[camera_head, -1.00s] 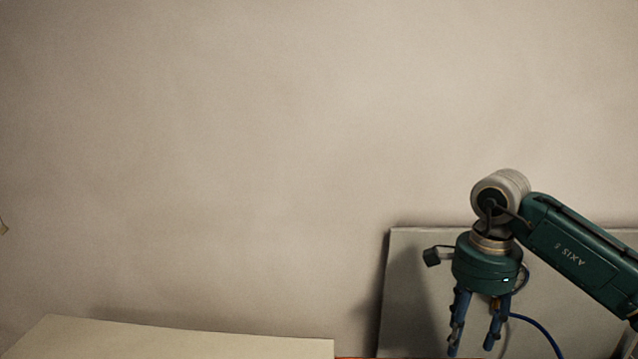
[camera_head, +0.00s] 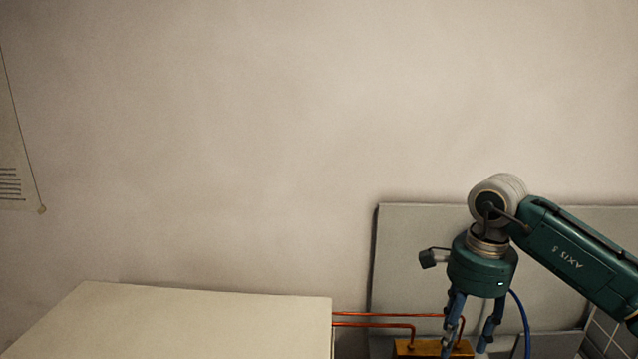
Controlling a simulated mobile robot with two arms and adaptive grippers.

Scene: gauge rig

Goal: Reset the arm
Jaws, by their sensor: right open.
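My right arm comes in from the right edge, with a green forearm and a pale round wrist joint. My right gripper (camera_head: 466,343) points down, its two blue fingers apart and nothing seen between them. The fingertips are at the lower part of the picture, in front of or above a brass-coloured block (camera_head: 420,348); I cannot tell whether they touch it. My left gripper is not in view.
A pale box-like surface (camera_head: 190,315) fills the lower left. Copper pipes (camera_head: 385,315) run from it to the brass block. A grey panel (camera_head: 415,250) stands behind my right gripper against the plain wall. A hanging sheet (camera_head: 12,170) shows at the left edge.

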